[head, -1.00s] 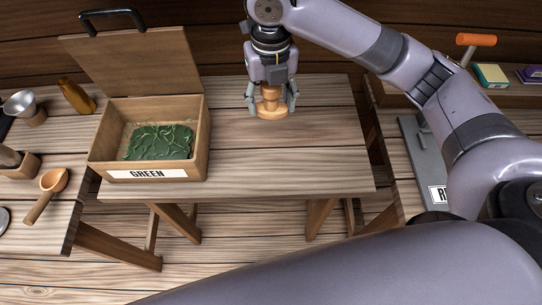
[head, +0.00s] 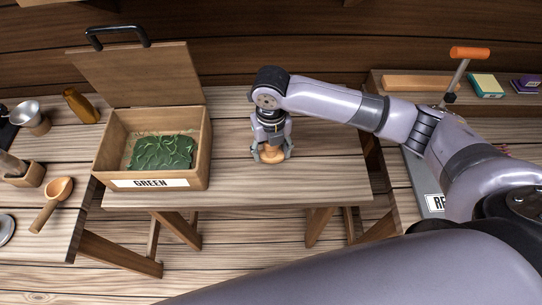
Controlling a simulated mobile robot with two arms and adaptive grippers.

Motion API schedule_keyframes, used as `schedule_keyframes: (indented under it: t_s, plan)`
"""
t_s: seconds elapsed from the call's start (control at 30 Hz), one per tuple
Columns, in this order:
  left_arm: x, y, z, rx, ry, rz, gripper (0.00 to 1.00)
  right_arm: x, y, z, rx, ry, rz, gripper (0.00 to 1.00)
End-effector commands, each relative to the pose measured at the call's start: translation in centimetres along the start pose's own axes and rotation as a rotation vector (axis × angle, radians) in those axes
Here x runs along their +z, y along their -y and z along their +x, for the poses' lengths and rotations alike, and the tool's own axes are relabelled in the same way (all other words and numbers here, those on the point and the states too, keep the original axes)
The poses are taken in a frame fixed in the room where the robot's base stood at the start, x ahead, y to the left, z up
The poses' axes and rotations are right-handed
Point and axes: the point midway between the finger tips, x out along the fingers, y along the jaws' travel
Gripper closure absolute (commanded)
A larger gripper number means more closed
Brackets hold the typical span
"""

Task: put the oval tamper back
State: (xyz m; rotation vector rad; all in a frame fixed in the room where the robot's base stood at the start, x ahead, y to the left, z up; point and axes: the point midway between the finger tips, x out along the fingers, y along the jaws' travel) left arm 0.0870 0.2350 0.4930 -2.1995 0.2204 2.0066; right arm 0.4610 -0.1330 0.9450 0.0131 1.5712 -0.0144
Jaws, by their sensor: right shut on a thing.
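The oval tamper (head: 271,155) is a small light-wood piece between the fingers of my right gripper (head: 271,150). The gripper points down and is shut on the tamper. The tamper is low over the bare right part of the middle table (head: 330,178); I cannot tell whether its base touches the wood. The fingers hide much of its upper part. My left gripper is not in view.
An open wooden box labelled GREEN (head: 150,184), with green leafy stuff (head: 162,152) inside, stands left of the gripper. A wooden scoop (head: 52,203), metal cup (head: 28,115) and amber bottle (head: 81,105) are on the left table. An orange-handled tool (head: 469,53) stands at right.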

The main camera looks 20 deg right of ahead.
Motion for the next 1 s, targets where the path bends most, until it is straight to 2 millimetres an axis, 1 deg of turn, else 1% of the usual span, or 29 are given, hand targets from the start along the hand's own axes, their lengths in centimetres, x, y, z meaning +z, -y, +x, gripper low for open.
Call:
schedule_keyframes:
  t_s: [0.03, 0.17, 0.27, 0.3, 0.43, 0.5, 0.83, 0.87, 1.0]
  plan:
    - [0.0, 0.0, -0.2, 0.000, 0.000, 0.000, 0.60, 0.0, 0.0, 0.5, 0.001, -0.001, 0.002, 1.00]
    - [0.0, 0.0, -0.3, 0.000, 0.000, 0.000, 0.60, 0.0, 0.0, 1.5, 0.000, -0.001, 0.001, 1.00]
    - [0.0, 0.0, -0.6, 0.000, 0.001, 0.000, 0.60, -0.1, 0.0, 2.9, -0.001, -0.003, 0.000, 1.00]
    - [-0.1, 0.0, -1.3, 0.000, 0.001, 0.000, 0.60, 0.0, 0.0, 3.2, 0.000, -0.004, 0.003, 1.00]
    - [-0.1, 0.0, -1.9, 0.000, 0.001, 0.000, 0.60, 0.0, -0.1, 4.7, 0.001, -0.001, 0.000, 1.00]
    - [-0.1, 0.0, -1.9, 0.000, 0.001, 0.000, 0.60, 0.0, 0.0, 5.1, 0.000, 0.001, 0.000, 1.00]
    - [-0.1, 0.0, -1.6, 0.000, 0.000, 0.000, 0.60, 0.0, 0.0, 5.5, 0.000, 0.001, 0.000, 1.00]
    - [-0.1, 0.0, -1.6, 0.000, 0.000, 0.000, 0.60, 0.0, 0.0, 5.5, 0.000, 0.001, 0.000, 0.44]
    - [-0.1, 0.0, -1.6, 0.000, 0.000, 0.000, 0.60, 0.0, 0.0, 5.5, 0.000, 0.001, 0.000, 0.35]
